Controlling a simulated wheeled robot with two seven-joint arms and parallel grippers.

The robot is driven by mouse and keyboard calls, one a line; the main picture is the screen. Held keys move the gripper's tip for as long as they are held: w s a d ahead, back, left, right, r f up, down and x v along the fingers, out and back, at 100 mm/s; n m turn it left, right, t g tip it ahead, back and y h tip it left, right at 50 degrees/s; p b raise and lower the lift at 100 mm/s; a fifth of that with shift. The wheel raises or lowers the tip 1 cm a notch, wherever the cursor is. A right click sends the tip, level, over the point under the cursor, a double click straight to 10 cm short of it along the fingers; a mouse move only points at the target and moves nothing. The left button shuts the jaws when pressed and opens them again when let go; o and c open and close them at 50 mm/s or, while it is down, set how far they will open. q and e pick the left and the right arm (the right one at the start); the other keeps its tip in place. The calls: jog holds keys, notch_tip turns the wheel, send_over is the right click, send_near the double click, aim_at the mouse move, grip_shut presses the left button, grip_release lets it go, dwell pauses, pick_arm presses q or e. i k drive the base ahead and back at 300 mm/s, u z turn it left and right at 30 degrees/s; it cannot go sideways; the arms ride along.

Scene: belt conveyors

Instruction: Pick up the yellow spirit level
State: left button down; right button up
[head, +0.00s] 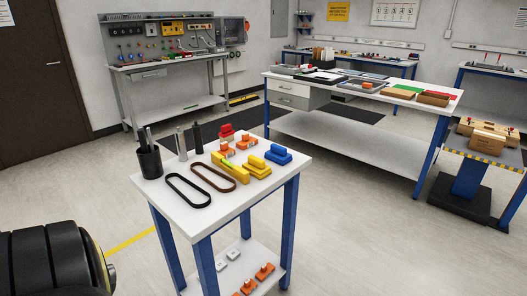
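A small white table (226,208) with blue legs stands in front of me. A long yellow bar (230,167), which looks like the spirit level, lies on it right of the middle. A yellow block-shaped piece (257,167) sits close to its right, and a brown belt loop (213,178) lies to its left. Orange pieces (226,150) stand just behind the yellow bar. Neither of my grippers is in view.
The table also holds a black belt loop (188,191), a black cup with tools (149,161), dark bottles (196,137) and a blue piece (278,154). A large workbench (345,123) stands behind. Open floor (350,235) lies to the right.

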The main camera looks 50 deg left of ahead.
aim_at(240, 175)
jog(key=i, duration=0.7)
jog(key=u, duration=2.65)
